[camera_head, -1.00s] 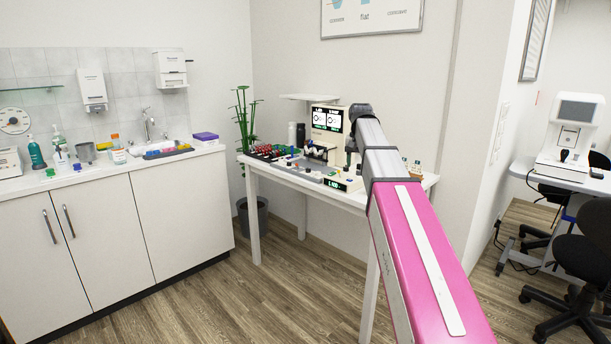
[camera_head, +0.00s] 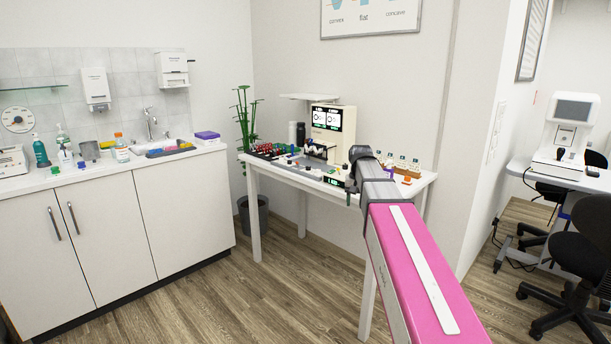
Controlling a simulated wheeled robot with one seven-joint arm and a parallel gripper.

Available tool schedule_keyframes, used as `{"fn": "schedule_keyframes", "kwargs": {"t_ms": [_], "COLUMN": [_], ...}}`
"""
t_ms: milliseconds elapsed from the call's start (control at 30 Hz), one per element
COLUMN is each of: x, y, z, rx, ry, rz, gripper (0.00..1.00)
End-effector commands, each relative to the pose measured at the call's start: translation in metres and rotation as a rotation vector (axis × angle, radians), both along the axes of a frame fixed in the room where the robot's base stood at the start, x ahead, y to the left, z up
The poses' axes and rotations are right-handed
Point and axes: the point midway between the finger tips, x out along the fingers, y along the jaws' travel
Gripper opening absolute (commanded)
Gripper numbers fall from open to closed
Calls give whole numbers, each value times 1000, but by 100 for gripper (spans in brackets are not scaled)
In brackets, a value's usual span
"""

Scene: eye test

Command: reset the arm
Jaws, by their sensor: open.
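My arm reaches from the bottom right toward the white table (camera_head: 262,172). Its pink link, with a white strip on top, leads to a grey forearm and a dark wrist joint over the table's right front part. My gripper (camera_head: 351,190) shows only as a small dark part below the wrist, near the table's front edge. Its fingers are too small to make out clearly, and I see nothing held in it.
A lens-meter device (camera_head: 333,128) with two screens, a grey tray (camera_head: 305,170) and several small items crowd the table. A counter (camera_head: 110,178) with bottles and a sink stands left. A black chair (camera_head: 580,255) stands right. The floor between is clear.

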Motion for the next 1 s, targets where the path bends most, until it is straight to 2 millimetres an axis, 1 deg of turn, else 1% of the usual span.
{"fn": "schedule_keyframes", "kwargs": {"t_ms": [33, 200, 267, 300, 400, 467, 500, 600, 700, 800, 900, 1000], "x": [-15, -48, -61, -69, -92, -106, -116, -141, -166, -187, -202, -211], "y": [0, 0, 0, 0, 0, 0, 0, 0, 0, 0, 0, 0], "z": [-23, -84, -104, -118, -149, -166, -178, -205, -229, -247, -260, -267], "rx": [0, 0, 0, 1, 0, 0, 0, 0, 0, 0, -1, -1], "ry": [4, 3, 3, 4, 2, 2, 3, 1, 1, -1, -3, -3], "rz": [8, 40, 52, 60, 78, 90, 97, 116, 133, 149, 160, 167], "gripper": [55, 55, 55, 55, 55, 55, 55, 55, 55, 55, 55, 55]}}
